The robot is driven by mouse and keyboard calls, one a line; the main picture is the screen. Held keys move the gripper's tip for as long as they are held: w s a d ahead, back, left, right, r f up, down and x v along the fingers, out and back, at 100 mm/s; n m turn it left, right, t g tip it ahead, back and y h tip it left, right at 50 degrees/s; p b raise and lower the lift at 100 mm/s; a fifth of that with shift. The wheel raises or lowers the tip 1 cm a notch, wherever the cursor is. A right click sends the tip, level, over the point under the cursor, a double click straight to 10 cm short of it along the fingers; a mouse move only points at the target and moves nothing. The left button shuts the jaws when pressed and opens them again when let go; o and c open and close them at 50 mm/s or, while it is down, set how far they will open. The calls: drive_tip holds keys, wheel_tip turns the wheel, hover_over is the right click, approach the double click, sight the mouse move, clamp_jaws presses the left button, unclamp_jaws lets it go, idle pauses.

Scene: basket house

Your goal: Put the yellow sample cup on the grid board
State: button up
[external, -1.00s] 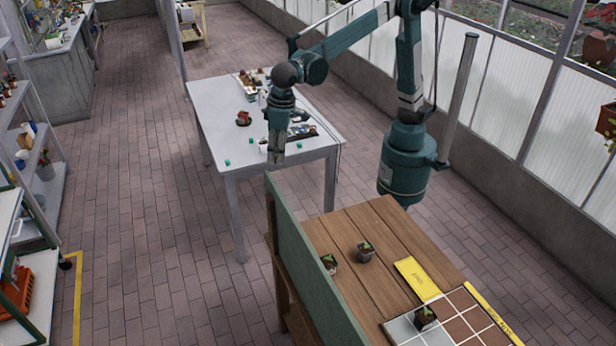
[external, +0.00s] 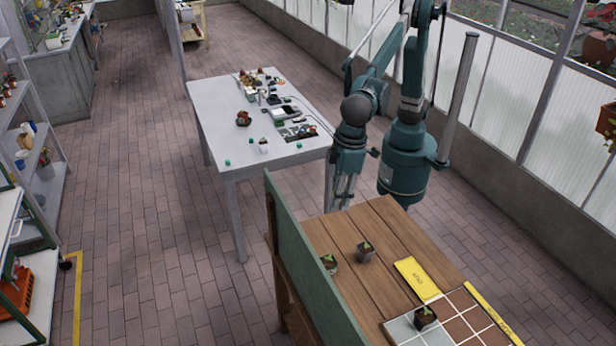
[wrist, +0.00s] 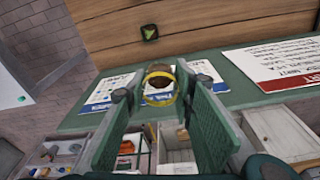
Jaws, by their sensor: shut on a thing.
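The yellow sample cup (wrist: 158,84) shows in the wrist view as a clear, yellow-rimmed cup with something brown inside. My gripper (wrist: 158,92) is shut on it, one finger on each side. In the external view my gripper (external: 342,203) hangs pointing down near the far end of the wooden table; I cannot make out the cup there. The grid board (external: 462,326) lies at the near right end of that table, with brown and pale squares. A small potted plant (external: 425,317) stands on a pale square.
Two other potted plants, one in the middle (external: 365,252) and one by the panel (external: 328,263), stand on the wooden table (external: 345,232). A yellow sign (external: 417,279) lies beside the board. A green upright panel (external: 305,265) edges the table's left side.

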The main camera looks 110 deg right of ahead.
drive_tip(key=s+a+n, duration=0.1)
drive_tip(key=s+a, duration=0.6)
drive_tip(key=a, duration=0.3)
drive_tip(key=s+a+n, duration=0.2)
drive_tip(key=s+a, duration=0.6)
drive_tip(key=a, duration=0.2)
drive_tip(key=n, duration=0.2)
hover_over(459, 319)
wheel_tip(459, 319, down, 26)
drive_tip(key=shift+s+d+f+y, duration=0.1)
drive_tip(key=shift+f+y, duration=0.05)
drive_tip(key=shift+f, duration=0.25)
drive_tip(key=shift+s+d+f+y, duration=0.1)
drive_tip(key=shift+f+y, duration=0.05)
drive_tip(key=shift+f, duration=0.2)
drive_tip(key=shift+f, duration=3.1)
drive_tip(key=shift+f, duration=1.9)
drive_tip(key=shift+f+b, duration=0.1)
drive_tip(key=shift+b, duration=0.25)
